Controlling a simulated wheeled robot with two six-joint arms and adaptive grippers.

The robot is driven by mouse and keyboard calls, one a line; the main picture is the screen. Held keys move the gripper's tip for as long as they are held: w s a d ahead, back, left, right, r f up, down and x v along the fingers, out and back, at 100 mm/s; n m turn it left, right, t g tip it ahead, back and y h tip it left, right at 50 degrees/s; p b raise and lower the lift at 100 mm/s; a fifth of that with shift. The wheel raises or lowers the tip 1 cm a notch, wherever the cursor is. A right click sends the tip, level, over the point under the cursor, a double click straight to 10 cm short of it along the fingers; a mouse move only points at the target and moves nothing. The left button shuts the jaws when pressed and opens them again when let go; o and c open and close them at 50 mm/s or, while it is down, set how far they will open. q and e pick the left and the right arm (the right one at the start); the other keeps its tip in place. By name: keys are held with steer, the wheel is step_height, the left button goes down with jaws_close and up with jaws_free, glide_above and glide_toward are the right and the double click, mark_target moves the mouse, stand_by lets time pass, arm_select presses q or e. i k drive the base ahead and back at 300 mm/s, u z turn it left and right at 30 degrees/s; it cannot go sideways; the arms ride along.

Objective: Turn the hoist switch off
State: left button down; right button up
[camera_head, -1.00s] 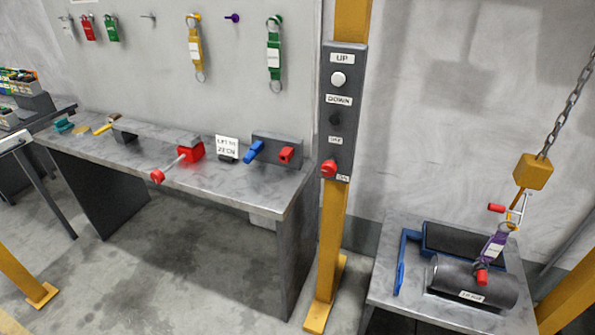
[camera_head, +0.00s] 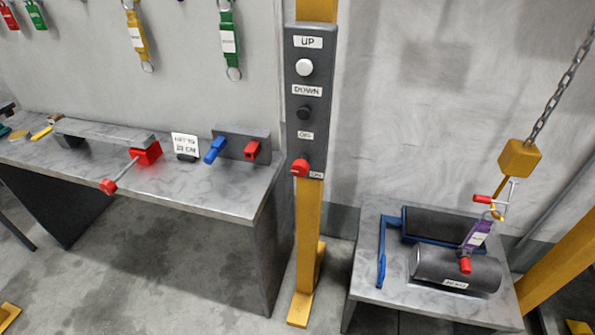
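The hoist switch is a red rotary knob (camera_head: 300,168) low on a dark control box (camera_head: 305,110) fixed to a yellow post. Small labels sit above it and to its lower right, the right one reading ON; the knob's pointing direction is too small to tell. Above the knob are a white button (camera_head: 304,67) under the UP label and a black button (camera_head: 304,113) under the DOWN label. Neither of my grippers shows in the head view.
A grey workbench (camera_head: 215,195) stands left of the post, with a red clamp-like tool (camera_head: 146,153) and blue and red handles. At right, a small table (camera_head: 365,285) bears a dark cylinder (camera_head: 440,268) below a chain and yellow hook block (camera_head: 519,158). Floor in front is clear.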

mark_target(300, 169)
steer(key=z, duration=0.4)
steer(key=k, duration=1.1)
steer(key=z, duration=1.45)
steer(key=i, duration=0.75)
steer(key=u, duration=0.55)
steer(key=i, duration=0.75)
steer(key=u, duration=0.75)
